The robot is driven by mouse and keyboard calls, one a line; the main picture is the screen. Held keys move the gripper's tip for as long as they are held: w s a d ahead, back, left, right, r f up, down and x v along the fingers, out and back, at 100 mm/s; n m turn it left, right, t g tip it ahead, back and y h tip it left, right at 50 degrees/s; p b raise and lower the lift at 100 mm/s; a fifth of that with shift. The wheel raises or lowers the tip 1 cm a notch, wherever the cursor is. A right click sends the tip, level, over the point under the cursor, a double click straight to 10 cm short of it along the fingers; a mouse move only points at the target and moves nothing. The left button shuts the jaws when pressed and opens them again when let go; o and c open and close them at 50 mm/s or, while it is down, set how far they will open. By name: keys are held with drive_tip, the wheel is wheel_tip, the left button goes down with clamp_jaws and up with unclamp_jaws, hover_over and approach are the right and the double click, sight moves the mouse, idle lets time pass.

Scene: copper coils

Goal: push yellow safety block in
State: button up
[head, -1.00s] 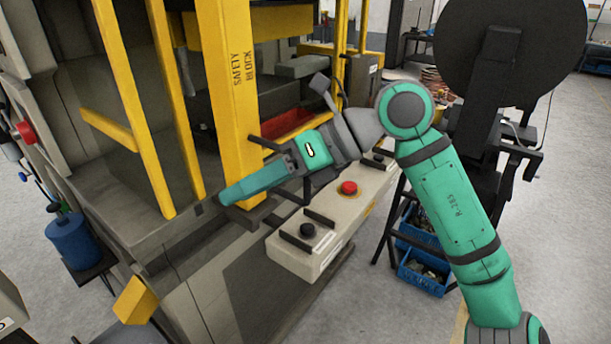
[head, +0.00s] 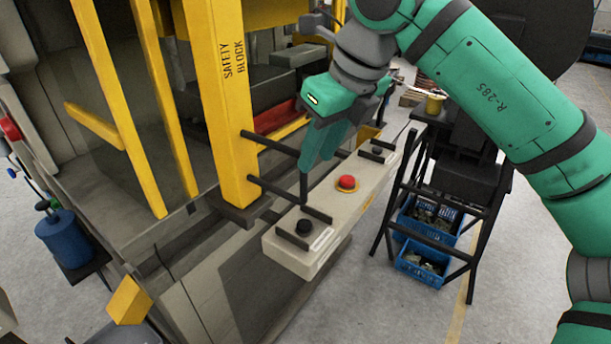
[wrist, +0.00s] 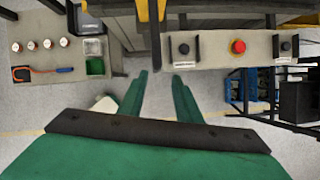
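The yellow safety block (head: 225,100) is a tall upright post marked SAFETY BLOCK, standing at the front of the press. A dark handle (head: 303,188) with two horizontal bars sticks out from its right side. My gripper (head: 311,165) points down beside the outer end of this handle, above the control panel. I cannot tell in the head view whether it touches the handle. In the wrist view my gripper (wrist: 160,78) has its two green fingers apart, with floor showing between them. The dark handle (wrist: 156,48) lies just beyond the fingertips, roughly in line with the gap.
The beige control panel (head: 325,230) with a red button (head: 347,182) and black buttons is below my gripper. A black stand with blue bins (head: 420,262) is to the right. A yellow rail (head: 165,100) stands left of the block. Floor is open at front right.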

sight(303, 197)
drive_tip(key=x, duration=0.3)
drive_tip(key=a+x, duration=0.1)
drive_tip(key=x, duration=0.3)
drive_tip(key=shift+s+r, duration=0.15)
drive_tip(key=shift+s, duration=0.05)
drive_tip(key=shift+w+f, duration=0.25)
drive_tip(key=shift+f, duration=0.2)
drive_tip(key=shift+d, duration=0.2)
drive_tip(key=shift+a, duration=0.15)
clamp_jaws()
